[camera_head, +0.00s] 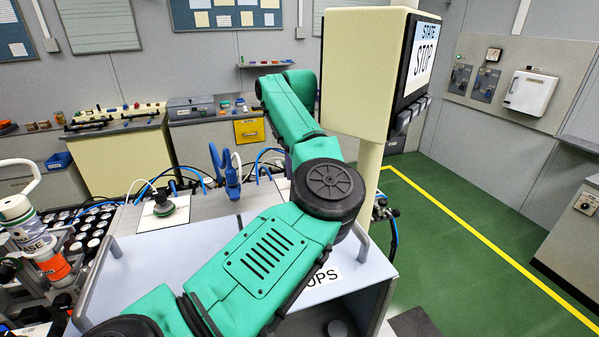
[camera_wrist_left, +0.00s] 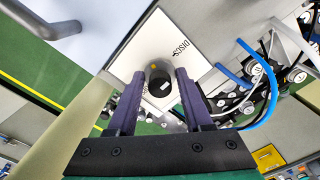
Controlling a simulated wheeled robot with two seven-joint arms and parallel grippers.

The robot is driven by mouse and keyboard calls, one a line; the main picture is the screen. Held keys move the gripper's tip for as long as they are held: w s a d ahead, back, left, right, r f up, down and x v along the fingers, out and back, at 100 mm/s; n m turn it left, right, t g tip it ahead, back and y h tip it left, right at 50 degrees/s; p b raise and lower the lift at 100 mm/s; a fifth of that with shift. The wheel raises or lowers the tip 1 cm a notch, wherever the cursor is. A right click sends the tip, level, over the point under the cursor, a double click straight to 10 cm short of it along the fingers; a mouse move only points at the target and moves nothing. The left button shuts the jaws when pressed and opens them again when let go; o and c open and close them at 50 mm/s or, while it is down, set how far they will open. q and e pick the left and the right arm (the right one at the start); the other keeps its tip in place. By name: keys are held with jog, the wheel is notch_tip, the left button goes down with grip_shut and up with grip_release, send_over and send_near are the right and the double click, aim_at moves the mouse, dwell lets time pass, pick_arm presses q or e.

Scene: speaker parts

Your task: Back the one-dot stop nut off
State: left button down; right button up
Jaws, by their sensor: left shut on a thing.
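In the left wrist view, the stop nut (camera_wrist_left: 159,77) is a dark round part with one yellow dot and a small white label. It stands over a white plate (camera_wrist_left: 182,30) marked DISCS. My left gripper (camera_wrist_left: 160,88) has a dark finger on each side of it and is shut on it. In the head view, my green arm crosses the middle and hides the nut and the gripper. My right gripper is in neither view.
A cream post box (camera_head: 360,75) with a STATE STOP screen stands beside my arm. Another white plate (camera_head: 150,222) carries a green disc with a dark knob (camera_head: 163,203). The green floor at right is clear.

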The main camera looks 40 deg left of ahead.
pick_arm(q)
jog(key=n, duration=0.3)
jog(key=shift+s+f+n, duration=0.1)
jog(key=shift+f+n, duration=0.15)
jog(key=shift+n, duration=0.05)
dwell(0.5)
jog(key=shift+c, duration=1.5)
grip_release()
jog(key=shift+r, duration=0.1)
